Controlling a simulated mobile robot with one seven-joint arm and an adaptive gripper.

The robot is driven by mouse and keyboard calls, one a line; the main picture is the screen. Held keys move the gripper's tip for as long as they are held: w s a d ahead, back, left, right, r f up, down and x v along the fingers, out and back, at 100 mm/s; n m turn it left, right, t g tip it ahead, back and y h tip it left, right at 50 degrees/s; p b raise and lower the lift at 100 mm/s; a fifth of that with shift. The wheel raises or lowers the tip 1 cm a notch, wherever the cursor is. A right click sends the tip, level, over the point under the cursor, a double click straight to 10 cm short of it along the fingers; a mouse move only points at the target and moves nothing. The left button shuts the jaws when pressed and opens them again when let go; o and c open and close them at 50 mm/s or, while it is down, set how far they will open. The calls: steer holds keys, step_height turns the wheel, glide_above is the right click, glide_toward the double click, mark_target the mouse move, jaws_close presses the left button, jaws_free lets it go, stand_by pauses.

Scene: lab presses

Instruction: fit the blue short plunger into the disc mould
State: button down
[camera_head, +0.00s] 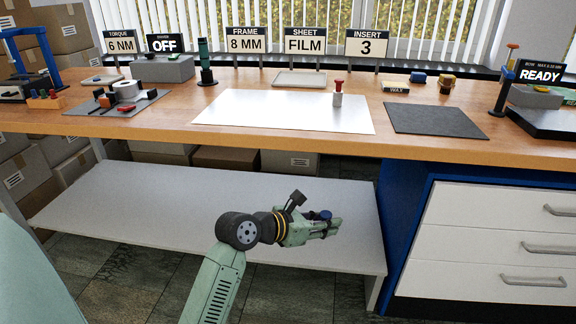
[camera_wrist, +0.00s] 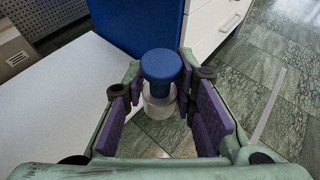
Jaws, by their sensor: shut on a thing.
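My gripper (camera_head: 328,226) is low in front of the bench, over the grey lower shelf. It is shut on the blue short plunger (camera_head: 326,214), which has a round blue knob. In the wrist view the plunger (camera_wrist: 160,66) is between the purple pads of my gripper (camera_wrist: 162,98), with a pale cylindrical body below the knob. A small pale cylinder with a red knob (camera_head: 338,95) stands upright on the white sheet on the bench top. I cannot tell whether it is the disc mould.
The white sheet (camera_head: 285,113) is otherwise bare. A dark mat (camera_head: 434,120) beside it is empty. Behind are a wax block (camera_head: 396,87), a small blue piece (camera_head: 418,77) and several signs. The bench's front edge and the drawer unit (camera_head: 490,215) border my arm's space.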

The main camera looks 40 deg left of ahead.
steer(key=w+d+f+m+g+h, duration=0.1)
steer(key=d+f+m+g+h, duration=0.1)
steer(key=d+f, duration=1.3)
steer(key=w+d+f+m+g+h, duration=0.2)
steer(key=d+f+m+h, duration=0.2)
steer(key=d+f, duration=1.1)
step_height(320, 180, down, 5)
steer(key=shift+d+r+m+g, duration=0.1)
steer(key=shift+d+m+g, duration=0.3)
